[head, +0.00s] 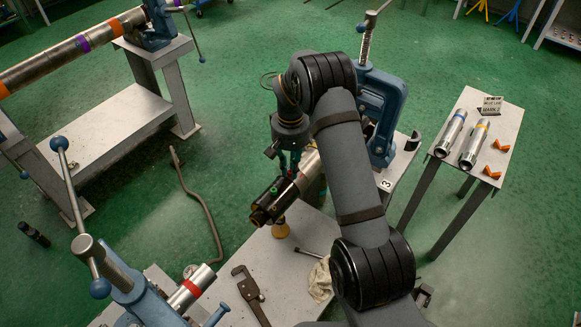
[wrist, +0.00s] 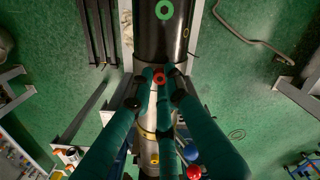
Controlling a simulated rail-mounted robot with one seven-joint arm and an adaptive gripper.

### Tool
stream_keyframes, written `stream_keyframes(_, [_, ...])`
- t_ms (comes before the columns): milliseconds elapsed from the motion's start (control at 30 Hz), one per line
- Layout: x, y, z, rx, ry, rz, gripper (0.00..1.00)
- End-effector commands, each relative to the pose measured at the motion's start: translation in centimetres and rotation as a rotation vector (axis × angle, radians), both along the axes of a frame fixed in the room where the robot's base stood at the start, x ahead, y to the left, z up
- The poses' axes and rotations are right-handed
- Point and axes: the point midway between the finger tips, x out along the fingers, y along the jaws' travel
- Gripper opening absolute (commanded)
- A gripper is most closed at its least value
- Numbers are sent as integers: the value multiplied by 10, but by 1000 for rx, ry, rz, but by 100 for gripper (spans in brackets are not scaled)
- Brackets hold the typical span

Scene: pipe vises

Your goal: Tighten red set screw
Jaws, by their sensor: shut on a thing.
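A black cylindrical fitting (head: 271,206) sits on the end of a pipe held in the blue vise (head: 380,112). It fills the upper middle of the wrist view (wrist: 163,40). A green ring-shaped screw (wrist: 164,9) and a yellow one (wrist: 186,32) show on its surface. The red set screw (wrist: 158,77) is near the fitting's lower edge, between my teal fingertips. My gripper (wrist: 159,84) is shut on the red set screw. In the head view my gripper (head: 290,160) points down at the fitting, and the red screw is hard to make out there.
A pipe wrench (head: 249,294) and a white cloth (head: 320,279) lie on the bench below. A side table (head: 505,130) with two pipes stands at the right.

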Motion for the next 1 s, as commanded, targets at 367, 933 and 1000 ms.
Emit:
stream_keyframes(367, [1, 0, -3, 1, -2, -253, 0])
stream_keyframes(933, [0, 0, 0, 0, 0, -271, 30])
stream_keyframes(1000, [0, 0, 0, 0, 0, -271, 34])
